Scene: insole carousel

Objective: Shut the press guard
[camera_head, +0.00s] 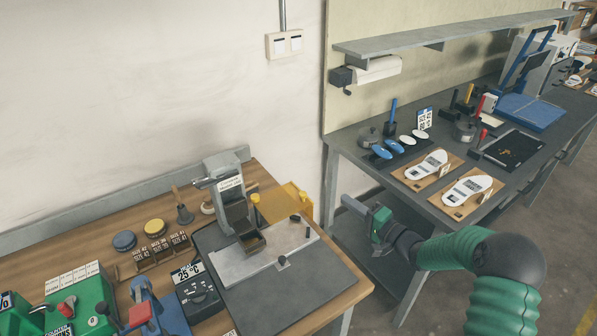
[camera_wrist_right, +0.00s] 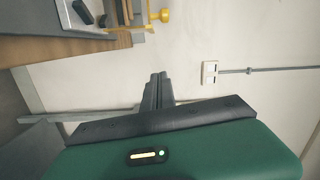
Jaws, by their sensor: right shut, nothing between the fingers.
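The press (camera_head: 226,186) is a grey machine with a white label, standing at the back of the wooden bench. A yellow see-through panel (camera_head: 290,204), which looks like its guard, stands out to the right of the press, apparently swung open. A yellow knob (camera_head: 255,198) shows at its left end. In the right wrist view a yellow knob (camera_wrist_right: 162,15) shows at the top, on the bench side. My right gripper (camera_head: 348,202) is shut and empty, to the right of the panel and clear of it. Its closed fingers (camera_wrist_right: 158,88) point toward the wall.
A grey plate (camera_head: 262,262) and dark mat (camera_head: 325,284) lie before the press. The dark worktable (camera_head: 350,150) with insole boards is behind my right arm. A floor gap separates the benches.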

